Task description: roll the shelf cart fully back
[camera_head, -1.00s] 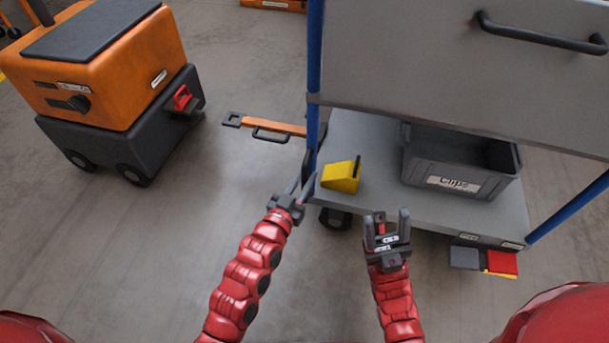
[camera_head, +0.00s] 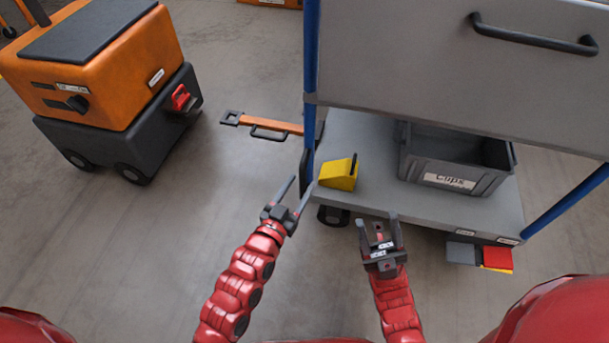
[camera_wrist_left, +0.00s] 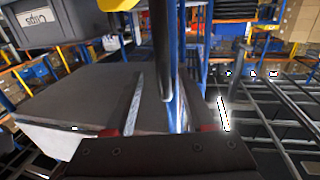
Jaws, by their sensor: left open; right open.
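My left gripper (camera_head: 290,194) is open and empty near the cart's front left blue post (camera_head: 312,90). In the left wrist view the blue post (camera_wrist_left: 165,50) and a dark upright bar appear beyond and between the open fingers (camera_wrist_left: 178,105). I cannot tell whether they touch. My right gripper (camera_head: 377,224) is open and empty just in front of the lower shelf edge.
Red and grey pedals (camera_head: 495,257) sit under the front edge.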

